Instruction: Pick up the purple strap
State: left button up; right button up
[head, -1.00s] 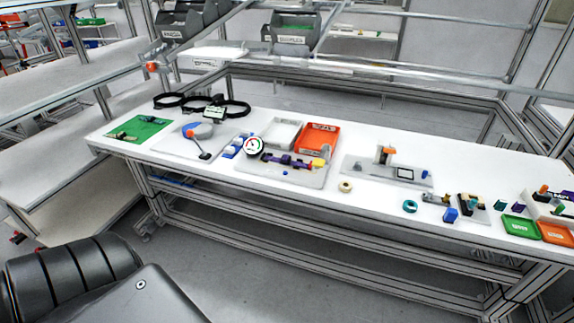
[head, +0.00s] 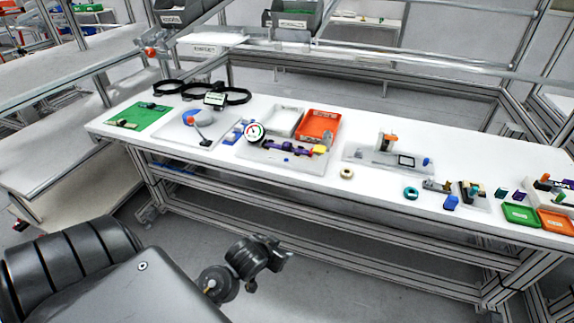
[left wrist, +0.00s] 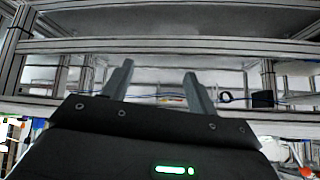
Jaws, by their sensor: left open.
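A purple piece (head: 283,147), probably the purple strap, lies on a pale board (head: 258,152) in the middle of the white table, beside a yellow piece; its exact shape is too small to tell. A smaller purple block (head: 519,196) stands at the right end. My left gripper (head: 279,252) is in front of the table, below its edge and well short of the purple piece. In the left wrist view, my left gripper's two fingers (left wrist: 158,70) are apart with nothing between them. My right gripper is not in view.
A round gauge (head: 254,132), a white tray (head: 285,121) and an orange tray (head: 318,126) stand near the purple piece. A tan ring (head: 346,173) lies to its right. A green mat (head: 139,116) is at left. A metal frame rail crosses behind the table.

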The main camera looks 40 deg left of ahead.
pick_arm(q)
jog(key=w+a+r+n+t+y, duration=0.2)
jog(key=w+a+r+t, duration=0.2)
jog(key=w+a+r, duration=0.45)
jog(key=n+t+y, duration=0.1)
jog(key=t+y, duration=0.1)
jog(key=t, duration=0.1)
send_near(286, 146)
jog(key=x, duration=0.3)
jog(key=shift+w+a, duration=0.1)
jog(key=shift+w, duration=0.2)
jog(key=shift+p+x, duration=0.4)
jog(key=shift+x, duration=2.4)
jog(key=shift+s, duration=0.1)
jog(key=shift+a, duration=0.1)
jog(key=c, duration=1.1)
jog(key=shift+c, duration=0.2)
jog(key=shift+r, duration=0.1)
